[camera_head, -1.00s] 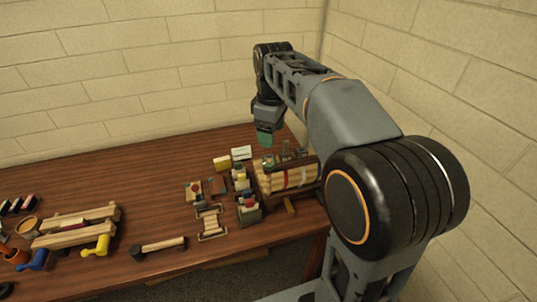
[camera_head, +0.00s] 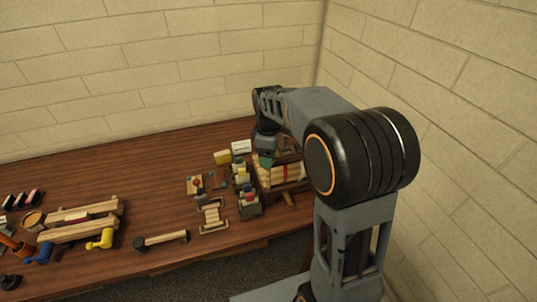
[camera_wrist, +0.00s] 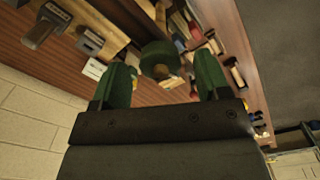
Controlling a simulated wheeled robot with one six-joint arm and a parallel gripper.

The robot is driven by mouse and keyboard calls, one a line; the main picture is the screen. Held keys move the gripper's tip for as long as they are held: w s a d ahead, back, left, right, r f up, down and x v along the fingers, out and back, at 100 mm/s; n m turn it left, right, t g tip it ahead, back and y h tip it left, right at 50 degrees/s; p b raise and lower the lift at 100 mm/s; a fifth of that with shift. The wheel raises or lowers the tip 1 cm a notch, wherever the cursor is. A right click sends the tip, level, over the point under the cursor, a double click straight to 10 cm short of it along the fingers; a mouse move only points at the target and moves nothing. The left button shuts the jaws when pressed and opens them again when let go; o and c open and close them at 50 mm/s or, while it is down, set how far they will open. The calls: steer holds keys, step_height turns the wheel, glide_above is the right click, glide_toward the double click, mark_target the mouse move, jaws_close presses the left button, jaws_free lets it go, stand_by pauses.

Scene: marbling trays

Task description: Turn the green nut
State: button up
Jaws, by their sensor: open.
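The green nut (camera_wrist: 158,53) is a dark green round piece with a tan end below it in the wrist view. It lies between the two green fingers of my gripper (camera_wrist: 163,66), with a visible gap on each side. My gripper is open and holds nothing. In the head view my gripper (camera_head: 266,160) is low over the right part of the table, beside a bundle of pale rods with a red band (camera_head: 286,173). The nut cannot be made out in the head view, where my arm hides part of that area.
A rack of small coloured bottles (camera_head: 246,205) stands left of the rods. A yellow block (camera_head: 222,158) and a white box (camera_head: 241,147) are behind it. Wooden bars (camera_head: 78,228) and a yellow crank (camera_head: 101,239) are at the left. The table's back middle is clear.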

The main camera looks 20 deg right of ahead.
steer(key=shift+f, duration=0.55)
steer(key=shift+c, duration=0.2)
steer(key=c, duration=0.9)
